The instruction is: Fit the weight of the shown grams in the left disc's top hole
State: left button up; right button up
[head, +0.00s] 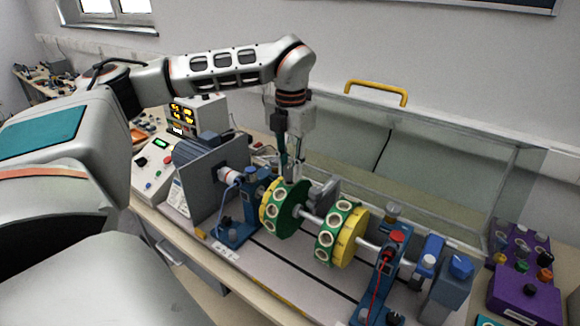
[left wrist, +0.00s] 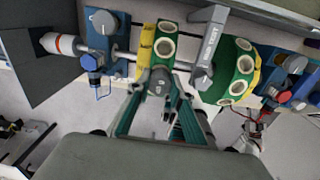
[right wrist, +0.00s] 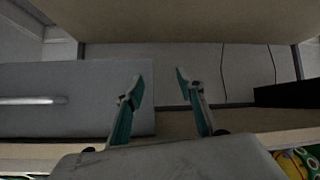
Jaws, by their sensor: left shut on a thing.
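The left disc (head: 289,209), green with a yellow face and several pale-rimmed holes, sits on the horizontal shaft; it also shows in the left wrist view (left wrist: 163,32). My left gripper (head: 290,177) points down at its top rim. In the left wrist view, my left gripper (left wrist: 160,88) is shut on a small grey weight (left wrist: 158,80) at the disc's rim. Whether the weight is inside the hole or just above it I cannot tell. A display (head: 182,110) glows with orange digits too small to read. My right gripper (right wrist: 163,85) is open and empty.
The right disc (head: 340,236) sits farther along the shaft, with a grey sensor arm (left wrist: 207,46) between the discs. A purple rack (head: 525,285) with coloured knobs stands at the right. A clear cover (head: 440,165) stands behind. A grey drawer (right wrist: 70,100) faces my right gripper.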

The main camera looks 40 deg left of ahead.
pick_arm(q)
jog(key=shift+f, duration=0.55)
jog(key=o, duration=1.1)
notch_tip(320, 180, up, 12)
jog(key=shift+r, duration=0.1)
jog(key=shift+d, duration=0.1)
